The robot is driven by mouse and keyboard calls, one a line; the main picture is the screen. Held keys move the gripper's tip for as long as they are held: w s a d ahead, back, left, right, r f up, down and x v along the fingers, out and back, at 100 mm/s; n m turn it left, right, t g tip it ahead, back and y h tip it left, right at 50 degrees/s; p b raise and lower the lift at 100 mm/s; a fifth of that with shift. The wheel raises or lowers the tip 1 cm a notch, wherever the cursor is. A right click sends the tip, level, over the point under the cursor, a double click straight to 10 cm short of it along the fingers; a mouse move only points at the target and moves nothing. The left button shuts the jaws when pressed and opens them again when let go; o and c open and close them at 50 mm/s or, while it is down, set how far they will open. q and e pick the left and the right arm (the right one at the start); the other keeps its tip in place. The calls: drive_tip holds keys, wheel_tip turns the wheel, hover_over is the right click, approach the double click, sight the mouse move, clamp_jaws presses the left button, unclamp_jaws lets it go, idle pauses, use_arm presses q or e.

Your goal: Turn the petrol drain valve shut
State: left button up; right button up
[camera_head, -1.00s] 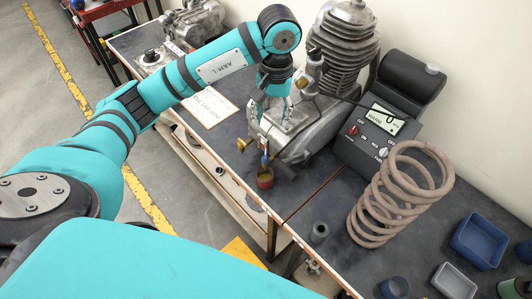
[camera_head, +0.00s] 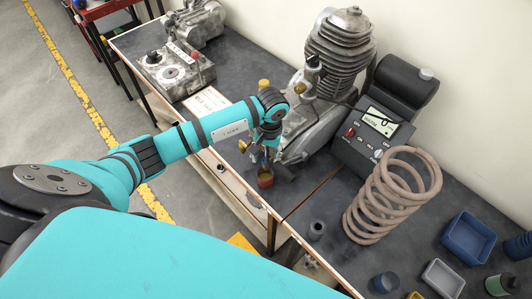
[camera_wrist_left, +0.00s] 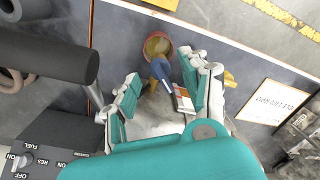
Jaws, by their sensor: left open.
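The petrol drain valve shows as a blue lever or tap (camera_wrist_left: 160,72) on the grey engine casing, above a small red cup (camera_wrist_left: 157,47) with yellowish liquid inside. In the head view, the cup (camera_head: 265,179) stands on the bench just below my left gripper (camera_head: 267,148), which hides most of the valve. In the left wrist view, my left gripper (camera_wrist_left: 158,72) is open, with one finger on each side of the blue part. I cannot tell whether either finger touches it. My right gripper is not in view.
The finned engine (camera_head: 340,55) stands behind the gripper. A yellow knob (camera_wrist_left: 229,79) sits close beside the right-hand finger. A dark control box (camera_head: 375,130) and a large coil spring (camera_head: 392,195) stand to the right. Blue (camera_head: 467,237) and grey trays are at the lower right.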

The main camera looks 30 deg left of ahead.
use_arm(q)
drive_tip(key=shift+f, duration=0.7)
clamp_jaws()
drive_tip(key=shift+a+f+b, duration=0.1)
drive_tip(key=shift+b, duration=0.25)
drive_tip(key=n+b, duration=0.3)
drive_tip(key=b, duration=0.4)
drive_tip(key=shift+f+n, duration=0.15)
drive_tip(key=shift+n, duration=0.15)
drive_tip(key=n+b, duration=0.3)
drive_tip(key=shift+n, duration=0.3)
drive_tip(key=shift+r+n+b, duration=0.25)
drive_tip(key=shift+n+b, duration=0.4)
drive_tip(key=shift+n, duration=0.15)
